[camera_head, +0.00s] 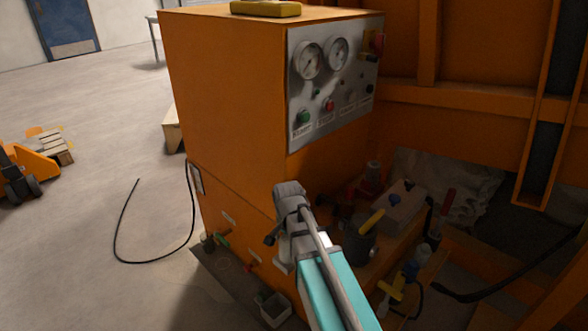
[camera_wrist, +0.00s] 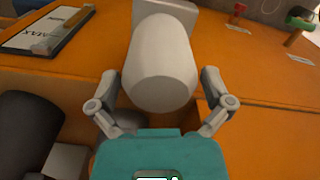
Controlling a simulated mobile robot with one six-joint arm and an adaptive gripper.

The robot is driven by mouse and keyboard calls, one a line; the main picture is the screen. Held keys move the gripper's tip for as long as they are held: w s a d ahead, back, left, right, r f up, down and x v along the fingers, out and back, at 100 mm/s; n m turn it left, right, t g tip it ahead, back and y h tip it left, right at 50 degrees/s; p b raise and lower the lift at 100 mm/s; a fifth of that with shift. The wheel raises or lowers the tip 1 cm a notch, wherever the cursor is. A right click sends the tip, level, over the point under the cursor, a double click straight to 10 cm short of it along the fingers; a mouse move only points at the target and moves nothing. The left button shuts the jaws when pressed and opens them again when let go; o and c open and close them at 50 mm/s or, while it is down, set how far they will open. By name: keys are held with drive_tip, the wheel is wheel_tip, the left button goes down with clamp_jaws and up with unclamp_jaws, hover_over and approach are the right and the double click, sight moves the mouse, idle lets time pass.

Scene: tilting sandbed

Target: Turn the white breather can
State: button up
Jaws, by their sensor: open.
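The white breather can (camera_wrist: 162,65) is a pale rounded cylinder, its blunt end towards the camera in the wrist view. A pale plate-like part (camera_wrist: 176,8) shows behind it, at the orange machine. My gripper (camera_wrist: 160,74) is open, one finger on each side of the can's near end. A gap shows beside each finger, and I see no firm contact. In the head view my teal and grey arm reaches towards the orange cabinet (camera_head: 222,95). I cannot make out the can or the fingertips there.
A level gauge marked MAX (camera_wrist: 50,30) lies left of the can. A red valve (camera_wrist: 238,12) and a green-handled one (camera_wrist: 300,20) are to the right. In the head view, a cluttered shelf with a dark mug (camera_head: 358,243) is right of my arm. Open floor lies left.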

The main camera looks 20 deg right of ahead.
drive_tip(key=m, duration=0.6)
drive_tip(key=shift+r+p, duration=0.3)
drive_tip(key=shift+r, duration=0.05)
drive_tip(key=s+r+n+p, duration=0.2)
drive_tip(key=r+n+p, duration=0.2)
drive_tip(key=r+p, duration=1.1)
drive_tip(key=s+r+n+p, duration=0.3)
drive_tip(key=r+n+p, duration=0.2)
drive_tip(key=r+p, duration=1)
drive_tip(key=shift+s, duration=0.25)
idle(0.4)
drive_tip(key=shift+d+f+n, duration=0.1)
drive_tip(key=shift+n, duration=0.2)
idle(0.3)
drive_tip(key=shift+s+n, duration=0.75)
drive_tip(key=shift+n, duration=0.6)
drive_tip(key=shift+s+n, duration=0.75)
drive_tip(key=shift+n, duration=0.6)
drive_tip(key=shift+d, duration=0.15)
